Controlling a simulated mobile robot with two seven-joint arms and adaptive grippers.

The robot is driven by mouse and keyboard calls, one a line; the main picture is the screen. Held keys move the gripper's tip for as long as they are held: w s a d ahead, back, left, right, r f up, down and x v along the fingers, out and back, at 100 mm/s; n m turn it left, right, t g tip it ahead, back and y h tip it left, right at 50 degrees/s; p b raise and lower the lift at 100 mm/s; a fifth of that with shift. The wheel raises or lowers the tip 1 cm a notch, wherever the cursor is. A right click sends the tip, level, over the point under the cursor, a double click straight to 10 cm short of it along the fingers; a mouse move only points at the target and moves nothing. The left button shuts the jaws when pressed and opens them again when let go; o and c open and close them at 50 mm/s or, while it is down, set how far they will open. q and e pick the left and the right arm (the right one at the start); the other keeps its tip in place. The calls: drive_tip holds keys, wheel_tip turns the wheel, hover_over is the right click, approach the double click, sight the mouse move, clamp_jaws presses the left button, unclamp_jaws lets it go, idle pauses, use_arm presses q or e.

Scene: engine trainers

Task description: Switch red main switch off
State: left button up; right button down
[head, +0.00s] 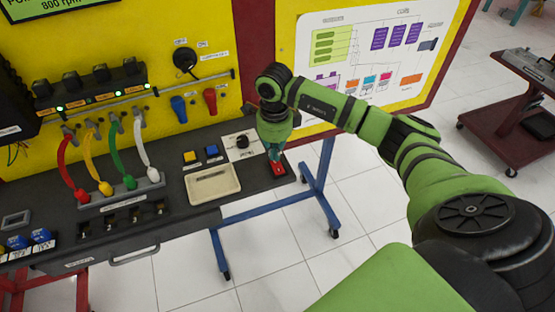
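A red switch unit (278,170) sits at the right end of the dark bench top and is probably the main switch. My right gripper (274,155) points down right over it and hides part of it. The gripper is small here, so I cannot tell whether its fingers are open or shut, or whether they touch the switch. The on or off position of the switch cannot be made out. My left gripper is not in view.
Beside the switch are a white plate with a black knob (242,142), yellow and blue buttons (190,156) and a beige tray (212,184). Colored cables (108,160) stand at left. The yellow panel (150,30) rises behind. A blue stand (322,190) is at right.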

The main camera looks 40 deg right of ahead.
sight(275, 162)
drive_tip(key=shift+f+b, duration=0.7)
drive_tip(key=shift+f, duration=0.15)
idle(0.3)
drive_tip(key=shift+r+p, duration=2.2)
drive_tip(key=shift+r, duration=1.35)
